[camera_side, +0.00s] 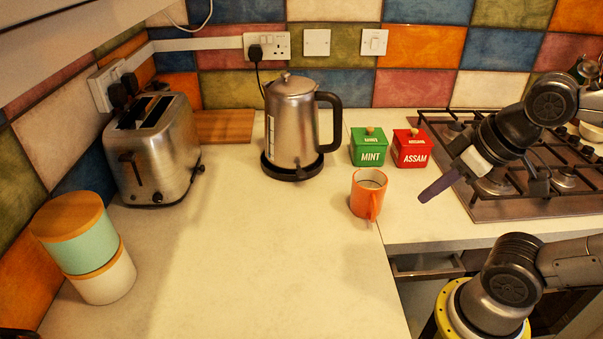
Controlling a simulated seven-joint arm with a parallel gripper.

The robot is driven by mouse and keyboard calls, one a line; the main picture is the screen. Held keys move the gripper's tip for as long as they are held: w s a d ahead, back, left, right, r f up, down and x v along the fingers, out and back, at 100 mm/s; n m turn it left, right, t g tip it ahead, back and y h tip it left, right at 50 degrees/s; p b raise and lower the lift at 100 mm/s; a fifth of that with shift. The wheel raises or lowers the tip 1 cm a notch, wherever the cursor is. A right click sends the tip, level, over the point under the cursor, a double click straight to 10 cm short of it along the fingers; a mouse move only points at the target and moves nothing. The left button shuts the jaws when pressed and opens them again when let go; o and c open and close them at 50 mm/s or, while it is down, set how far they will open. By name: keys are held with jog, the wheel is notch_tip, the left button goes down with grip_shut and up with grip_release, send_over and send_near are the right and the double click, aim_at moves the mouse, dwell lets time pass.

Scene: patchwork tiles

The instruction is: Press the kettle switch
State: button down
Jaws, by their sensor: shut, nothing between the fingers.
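The steel kettle (292,125) stands upright on its black base (292,170) near the back wall, with its black handle (333,122) on the right side. I cannot make out the kettle switch at this size. My gripper (424,198) is at the right, above the counter edge by the hob. Its fingers are shut and empty. It is well apart from the kettle, with the orange mug and the tea boxes between them.
An orange mug (368,196) stands in front of a green MINT box (369,149) and a red ASSAM box (411,149). The gas hob (540,205) is at right. A toaster (152,150) and canisters (85,245) stand at left. The front middle counter (260,260) is clear.

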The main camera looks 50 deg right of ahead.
jog(key=w+r+m, duration=0.4)
jog(key=w+r, duration=0.3)
jog(key=m+g, duration=0.3)
jog(key=g, duration=0.2)
send_over(302, 176)
notch_tip(302, 176, down, 10)
jog(key=shift+s+a+f+h, duration=0.2)
jog(key=shift+s+a+h, duration=0.05)
jog(key=shift+s+h, duration=0.15)
jog(key=shift+f, duration=0.15)
jog(key=shift+w+d+f, duration=0.1)
jog(key=shift+w+f, duration=0.05)
jog(key=shift+f, duration=1.55)
jog(key=shift+w+d+f, duration=0.1)
jog(key=shift+w+f, duration=0.05)
jog(key=shift+f, duration=1.5)
